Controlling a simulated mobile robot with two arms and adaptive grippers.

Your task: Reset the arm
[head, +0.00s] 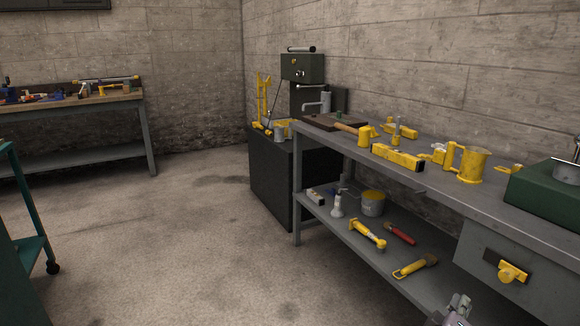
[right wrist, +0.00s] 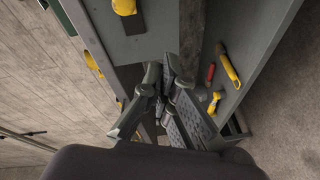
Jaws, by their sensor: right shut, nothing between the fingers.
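My right gripper (head: 458,303) shows at the bottom edge of the head view, in front of the grey workbench (head: 440,197) and its lower shelf. In the right wrist view the gripper (right wrist: 168,78) is shut and empty, with its dark fingers close together and the bench behind them. Most of the right arm is outside the head view. My left gripper does not show in either view.
The bench top holds a yellow jug (head: 470,164), a yellow level (head: 397,157) and a green machine (head: 547,192). Tools and a bucket (head: 372,203) fill the lower shelf. A teal cart (head: 30,245) stands left. The middle floor (head: 165,240) is clear.

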